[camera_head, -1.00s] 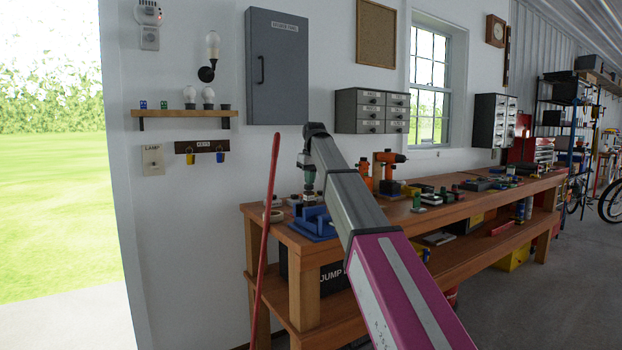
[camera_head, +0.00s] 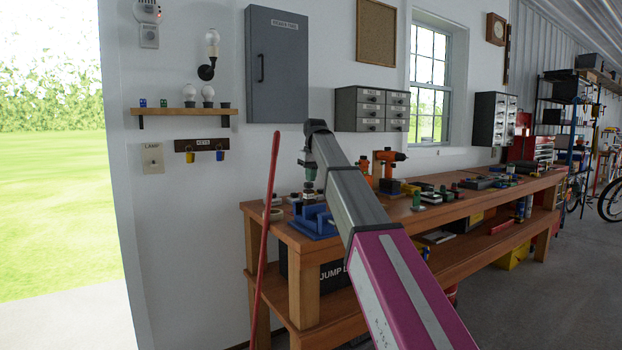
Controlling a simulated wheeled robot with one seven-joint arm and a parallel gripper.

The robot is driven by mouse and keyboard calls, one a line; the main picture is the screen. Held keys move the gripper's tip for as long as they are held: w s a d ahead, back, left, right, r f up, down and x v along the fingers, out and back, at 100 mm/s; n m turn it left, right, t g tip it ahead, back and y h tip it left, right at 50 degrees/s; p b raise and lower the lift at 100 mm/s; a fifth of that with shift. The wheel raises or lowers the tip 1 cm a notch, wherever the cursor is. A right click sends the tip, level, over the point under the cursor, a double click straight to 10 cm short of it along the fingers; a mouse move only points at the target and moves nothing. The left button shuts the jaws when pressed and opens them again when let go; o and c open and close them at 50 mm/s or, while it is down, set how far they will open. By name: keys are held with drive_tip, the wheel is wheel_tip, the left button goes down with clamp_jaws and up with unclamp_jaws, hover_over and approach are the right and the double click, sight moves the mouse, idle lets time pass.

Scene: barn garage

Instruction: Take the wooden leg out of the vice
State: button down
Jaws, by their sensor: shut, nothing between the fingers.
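The blue vice (camera_head: 316,224) sits on the near left end of the wooden workbench (camera_head: 388,216). My gripper (camera_head: 308,197) points down just above the vice, at the end of my arm. It is shut with nothing held and looks small. I cannot tell whether it touches the vice. I cannot make out the wooden leg. My gripper and arm cover part of the vice and its surroundings.
A red pole (camera_head: 266,230) leans at the bench's left end. Orange drills (camera_head: 386,162) and several small items stand along the bench to the right. A grey drawer cabinet (camera_head: 372,110) and a grey wall box (camera_head: 277,65) hang above.

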drive_tip(key=s+d, duration=0.7)
drive_tip(key=s, duration=0.3)
drive_tip(key=w+a, duration=0.2)
drive_tip(key=w, duration=0.1)
drive_tip(key=w+a, duration=0.3)
drive_tip(key=w, duration=0.1)
drive_tip(key=w+a, duration=0.3)
drive_tip(key=shift+w+r, duration=0.3)
drive_tip(key=shift+w, duration=0.1)
drive_tip(key=shift+s+d+f, duration=0.1)
drive_tip(key=shift+s+f, duration=0.2)
drive_tip(key=shift+f, duration=0.6)
drive_tip(key=shift+s, duration=0.1)
drive_tip(key=shift+s+d+f, duration=0.15)
drive_tip(key=shift+s+d, duration=0.2)
drive_tip(key=shift+s, duration=0.15)
